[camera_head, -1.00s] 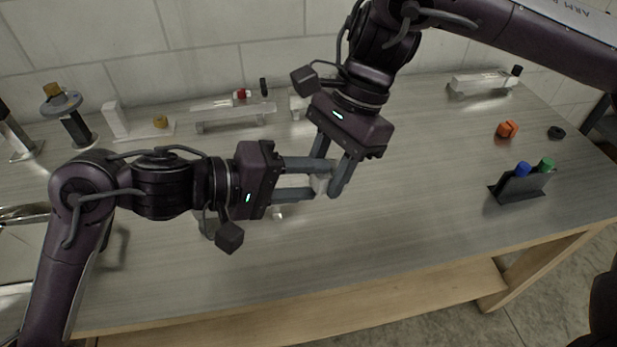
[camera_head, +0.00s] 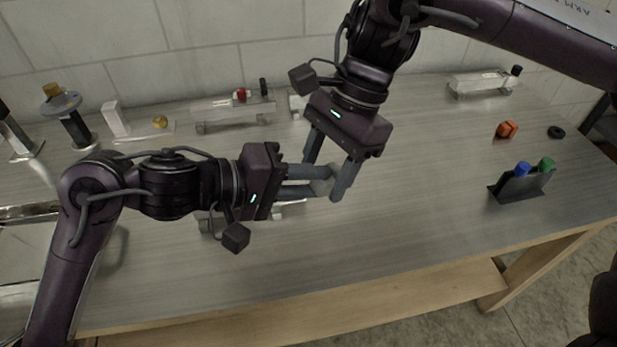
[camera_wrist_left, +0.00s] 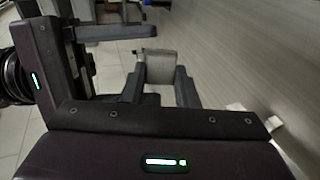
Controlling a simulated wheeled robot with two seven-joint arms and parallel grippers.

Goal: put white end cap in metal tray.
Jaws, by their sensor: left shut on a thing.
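The white end cap (camera_head: 322,185) shows as a small pale block at the tips of my left gripper (camera_head: 318,182), which is shut on it above the middle of the table. In the left wrist view the end cap (camera_wrist_left: 160,66) sits between the left fingertips and looks pale grey. My right gripper (camera_head: 325,178) points down at the same spot. Its fingers are spread open on either side of the end cap, close to it. The metal tray (camera_head: 28,212) lies at the left edge, partly hidden by my left arm and cut off by the picture.
Clear fixtures with red and black caps (camera_head: 235,106) stand along the back, and a dark stand with a disc (camera_head: 68,110) stands back left. A black holder (camera_head: 520,186) with blue and green caps and an orange part (camera_head: 507,129) are right. The front middle is free.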

